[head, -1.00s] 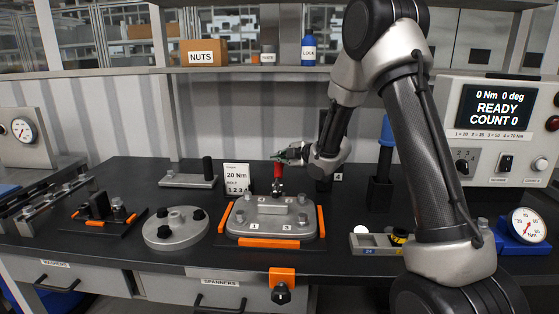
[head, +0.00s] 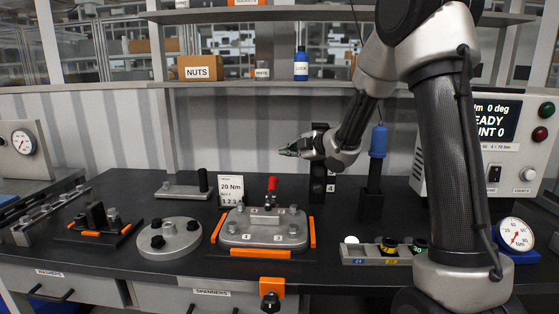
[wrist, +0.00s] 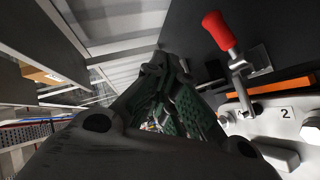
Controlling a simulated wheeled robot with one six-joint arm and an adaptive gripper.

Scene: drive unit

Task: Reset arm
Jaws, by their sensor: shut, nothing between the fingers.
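My gripper (head: 290,150) is shut and empty in the head view. It hangs in the air above and right of the red-handled clamp (head: 272,184), apart from it, and points left. My arm comes down to it from the upper right. In the wrist view my gripper (wrist: 172,95) fills the middle, with its dark green finger pads together. The red clamp handle (wrist: 220,31) shows beside it at the right, upright and not touching the fingers. The clamp stands at the grey cover plate (head: 262,238) with orange edges.
A blue-topped tool (head: 378,141) stands in a black holder right of my gripper. A shelf (head: 230,84) with the NUTS box (head: 201,68) and a blue bottle (head: 301,64) runs behind. A sign reading 20 Nm (head: 230,190) stands left of the clamp. A parts tray (head: 375,252) lies front right.

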